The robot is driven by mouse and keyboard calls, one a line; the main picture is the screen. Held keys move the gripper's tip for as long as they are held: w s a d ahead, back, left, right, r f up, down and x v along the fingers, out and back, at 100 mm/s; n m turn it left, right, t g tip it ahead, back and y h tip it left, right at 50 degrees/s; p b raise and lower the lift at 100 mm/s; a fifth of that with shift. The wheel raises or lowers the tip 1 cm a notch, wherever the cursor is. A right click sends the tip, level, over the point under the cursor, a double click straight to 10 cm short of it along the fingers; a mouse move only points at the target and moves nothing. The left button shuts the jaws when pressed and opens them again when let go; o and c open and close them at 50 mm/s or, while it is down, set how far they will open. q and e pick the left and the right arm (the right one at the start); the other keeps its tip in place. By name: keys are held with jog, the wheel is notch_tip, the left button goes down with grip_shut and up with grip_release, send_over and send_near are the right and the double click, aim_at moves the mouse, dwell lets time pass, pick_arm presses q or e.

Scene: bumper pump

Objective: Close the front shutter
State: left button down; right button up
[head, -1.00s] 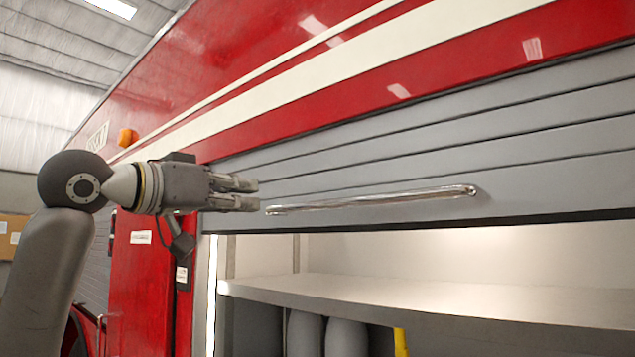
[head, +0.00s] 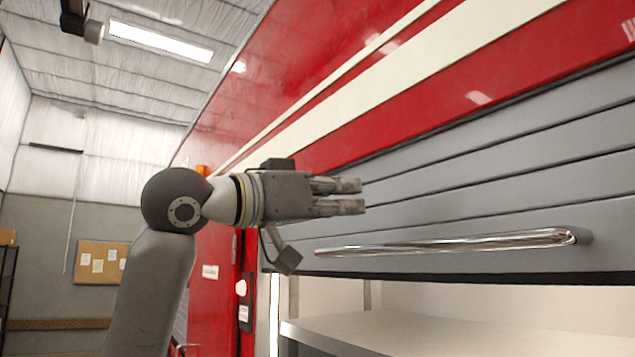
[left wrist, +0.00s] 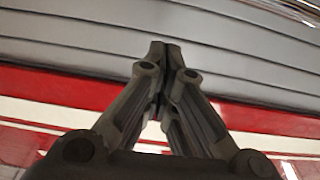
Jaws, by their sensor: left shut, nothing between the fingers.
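The front shutter (head: 470,193) is grey and slatted, on the side of a red truck. It is partly raised, with its lower edge above an open compartment. A shiny bar handle (head: 450,243) runs along its bottom slat. My left gripper (head: 364,197) is shut and empty, in front of the shutter and above the left end of the handle in the head view. I cannot tell whether it touches the slats. In the left wrist view the closed fingertips (left wrist: 160,47) point toward the grey slats, and a bit of shiny handle (left wrist: 298,10) shows at top right. My right gripper is not in view.
The open compartment has a pale shelf (head: 400,333) below the shutter. The red truck body (head: 215,300) continues to the left behind my arm. A cork board (head: 102,262) hangs on the far wall. Open room lies left of the truck.

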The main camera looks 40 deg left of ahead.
pick_arm(q)
jog(key=x, duration=0.3)
jog(key=shift+r+p, duration=0.1)
jog(key=shift+p, duration=0.3)
jog(key=shift+s+a+f, duration=0.1)
jog(key=shift+s+f, duration=0.1)
jog(key=shift+f, duration=0.55)
jog(key=shift+s+a+f, duration=0.1)
jog(key=shift+s+f, duration=0.1)
jog(key=shift+f, duration=0.55)
jog(key=shift+s+f, duration=0.2)
jog(key=shift+f, duration=0.55)
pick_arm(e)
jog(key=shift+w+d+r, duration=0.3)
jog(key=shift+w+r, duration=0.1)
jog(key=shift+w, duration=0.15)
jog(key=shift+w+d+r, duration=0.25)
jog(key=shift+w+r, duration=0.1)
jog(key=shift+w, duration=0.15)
